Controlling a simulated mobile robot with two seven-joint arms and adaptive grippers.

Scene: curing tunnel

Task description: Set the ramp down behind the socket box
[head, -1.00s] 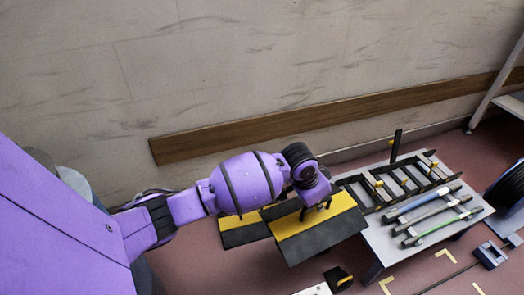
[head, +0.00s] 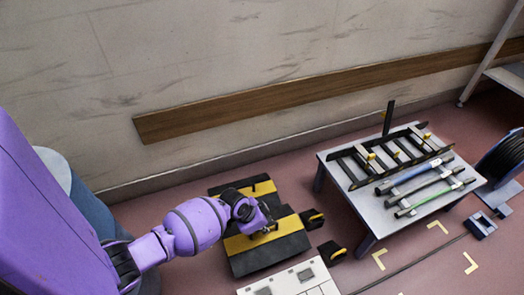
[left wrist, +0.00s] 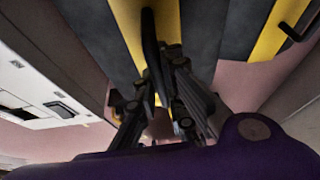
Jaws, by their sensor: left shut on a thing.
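My left gripper (head: 266,224) is shut on the bar handle of a black ramp (head: 268,257) with a yellow band. In the left wrist view the gripper (left wrist: 160,68) closes around the dark handle, and the ramp (left wrist: 202,28) spreads beyond it. The ramp is low, just behind the white socket box (head: 290,278), which the bottom edge of the head view cuts off. The socket box also shows at the left of the wrist view (left wrist: 35,90). I cannot tell whether the ramp touches the floor. My right gripper is not in view.
A second black and yellow ramp (head: 232,186) lies close behind the held one. A grey table (head: 360,207) carries a rack and rods. A cable lies on the floor near corner marks.

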